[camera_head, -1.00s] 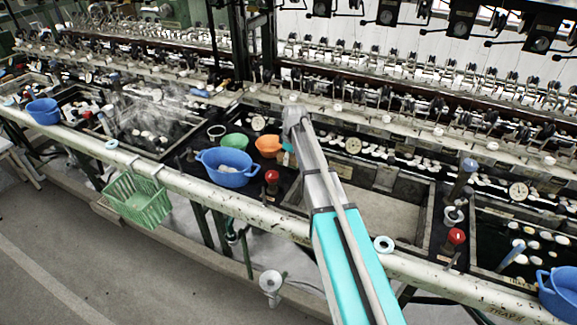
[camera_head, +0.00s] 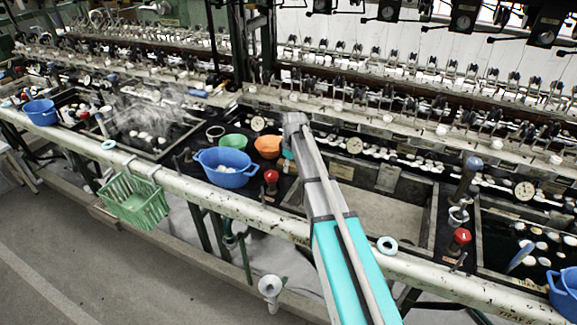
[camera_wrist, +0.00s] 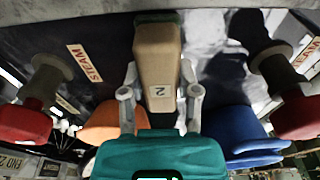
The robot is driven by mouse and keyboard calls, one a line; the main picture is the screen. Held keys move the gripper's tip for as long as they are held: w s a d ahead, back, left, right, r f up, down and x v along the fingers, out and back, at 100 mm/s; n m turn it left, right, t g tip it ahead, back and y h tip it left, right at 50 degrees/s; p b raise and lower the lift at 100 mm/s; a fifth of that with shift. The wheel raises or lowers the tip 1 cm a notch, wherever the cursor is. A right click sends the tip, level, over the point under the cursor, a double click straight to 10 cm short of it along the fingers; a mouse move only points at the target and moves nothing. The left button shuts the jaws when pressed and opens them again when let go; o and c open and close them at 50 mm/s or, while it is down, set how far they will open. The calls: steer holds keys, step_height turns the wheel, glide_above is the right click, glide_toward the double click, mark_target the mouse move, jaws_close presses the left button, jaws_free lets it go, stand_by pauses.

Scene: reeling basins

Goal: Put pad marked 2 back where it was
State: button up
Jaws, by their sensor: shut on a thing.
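In the head view my gripper is mostly hidden behind my arm, near the orange bowl (camera_head: 267,146), and the pad cannot be made out clearly.
A blue basin (camera_head: 226,176), green bowl (camera_head: 233,142) and red-topped knob (camera_head: 271,176) stand left of my arm. In the wrist view red knobs (camera_wrist: 24,122) (camera_wrist: 300,116) flank the pad. A white pipe rail (camera_head: 185,190) runs in front; an open basin (camera_head: 385,205) lies right.

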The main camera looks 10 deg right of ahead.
mark_target(292, 164)
steer(key=o, duration=1)
steer(key=shift+f, duration=0.1)
steer(key=shift+r, duration=0.2)
step_height(292, 164, up, 12)
steer(key=d+p, duration=0.1)
steer(key=p, duration=1.1)
steer(key=shift+s, duration=0.4)
steer(key=shift+d, duration=0.1)
steer(key=shift+f, duration=0.1)
steer(key=s+a+m+h, duration=0.1)
steer(key=s+m, duration=0.9)
steer(key=s, duration=1.8)
steer(key=shift+s+a+m+g, duration=0.15)
steer(key=shift+m+g, duration=0.25)
